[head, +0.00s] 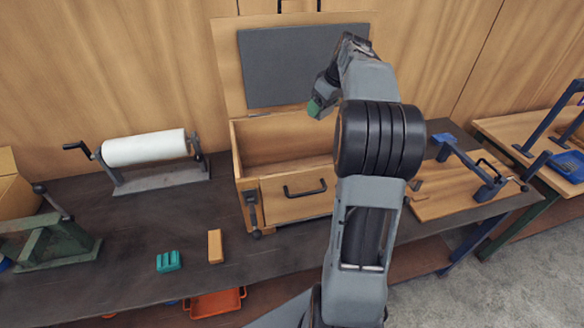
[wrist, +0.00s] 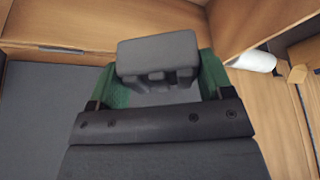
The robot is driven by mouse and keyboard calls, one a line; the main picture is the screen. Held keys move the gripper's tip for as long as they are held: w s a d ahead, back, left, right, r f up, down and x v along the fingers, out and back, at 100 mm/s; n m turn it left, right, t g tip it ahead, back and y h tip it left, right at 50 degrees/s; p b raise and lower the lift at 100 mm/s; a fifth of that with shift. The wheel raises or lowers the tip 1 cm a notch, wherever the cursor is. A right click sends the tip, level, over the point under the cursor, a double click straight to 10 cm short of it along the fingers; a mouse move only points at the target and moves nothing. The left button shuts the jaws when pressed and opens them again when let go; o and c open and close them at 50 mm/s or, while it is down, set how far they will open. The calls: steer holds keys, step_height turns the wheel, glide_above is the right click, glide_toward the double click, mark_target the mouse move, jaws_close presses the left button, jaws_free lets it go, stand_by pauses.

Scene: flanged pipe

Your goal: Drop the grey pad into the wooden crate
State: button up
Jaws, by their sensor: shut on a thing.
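My gripper (head: 316,106) with green fingertips hangs above the open wooden crate (head: 275,204), near its right rear part in the head view. In the wrist view, the gripper (wrist: 157,78) is shut on the grey pad (wrist: 157,50), a dark grey block held between the two green fingers.
A white roll on a stand (head: 145,148) is left of the crate. A teal block (head: 168,261) and an orange-tan block (head: 215,246) lie on the dark bench in front. A wooden board with a blue clamp frame (head: 470,175) is at right.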

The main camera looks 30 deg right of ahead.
steer(key=shift+f+b, duration=1.4)
steer(key=shift+f, duration=0.7)
steer(key=o, duration=0.9)
steer(key=v, duration=1.4)
steer(key=shift+w+a, duration=0.1)
